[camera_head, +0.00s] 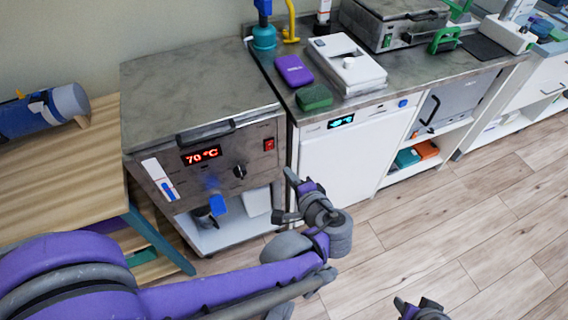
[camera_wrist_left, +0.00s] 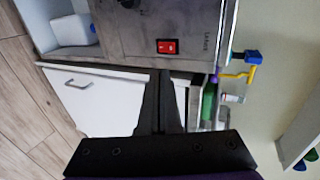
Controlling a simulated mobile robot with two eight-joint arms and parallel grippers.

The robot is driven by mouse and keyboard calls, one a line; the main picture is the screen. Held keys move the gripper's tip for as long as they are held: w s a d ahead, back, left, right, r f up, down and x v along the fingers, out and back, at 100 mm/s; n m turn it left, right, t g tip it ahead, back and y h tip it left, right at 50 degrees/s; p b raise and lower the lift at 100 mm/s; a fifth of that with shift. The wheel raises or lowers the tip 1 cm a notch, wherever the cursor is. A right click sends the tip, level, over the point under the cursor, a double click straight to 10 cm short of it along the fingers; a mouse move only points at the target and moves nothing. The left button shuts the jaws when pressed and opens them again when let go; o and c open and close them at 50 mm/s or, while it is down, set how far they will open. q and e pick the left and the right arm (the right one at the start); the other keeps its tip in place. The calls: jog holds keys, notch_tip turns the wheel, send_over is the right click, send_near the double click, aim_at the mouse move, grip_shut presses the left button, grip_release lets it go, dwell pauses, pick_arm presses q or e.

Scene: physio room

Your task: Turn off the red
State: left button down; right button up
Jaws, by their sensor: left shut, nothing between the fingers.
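A red rocker switch (camera_head: 268,144) sits on the front panel of a steel heating unit (camera_head: 200,90), right of its lit red display (camera_head: 201,155) reading 70 °C and a black knob (camera_head: 240,171). My left gripper (camera_head: 290,178) is in front of the panel, below and right of the switch, and apart from it. In the left wrist view the red switch (camera_wrist_left: 167,46) shows above the fingertips of the left gripper (camera_wrist_left: 160,76), which are together and empty. Part of my right gripper (camera_head: 422,308) shows at the bottom edge; its fingers are not clear.
A white cabinet (camera_head: 345,155) with a blue display stands right of the heating unit. Its top holds a purple box (camera_head: 293,70), a green block (camera_head: 314,97) and a white device (camera_head: 348,66). A wooden table (camera_head: 60,165) is at left. Floor is clear at right.

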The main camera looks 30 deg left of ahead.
aim_at(269, 143)
pick_arm(q)
jog(key=x, duration=0.3)
jog(key=b+x, duration=0.1)
jog(key=x, duration=0.3)
jog(key=r+b+x, duration=0.1)
jog(key=x, duration=0.3)
jog(key=shift+w+a, duration=0.1)
jog(key=shift+a, duration=0.2)
jog(key=shift+w+a+r, duration=0.2)
jog(key=shift+w+a, duration=0.3)
jog(key=shift+w+a+r, duration=0.2)
jog(key=shift+a, duration=0.1)
jog(key=shift+f, duration=0.1)
jog(key=shift+d, duration=0.1)
jog(key=shift+r+p, duration=0.75)
jog(key=shift+r, duration=0.1)
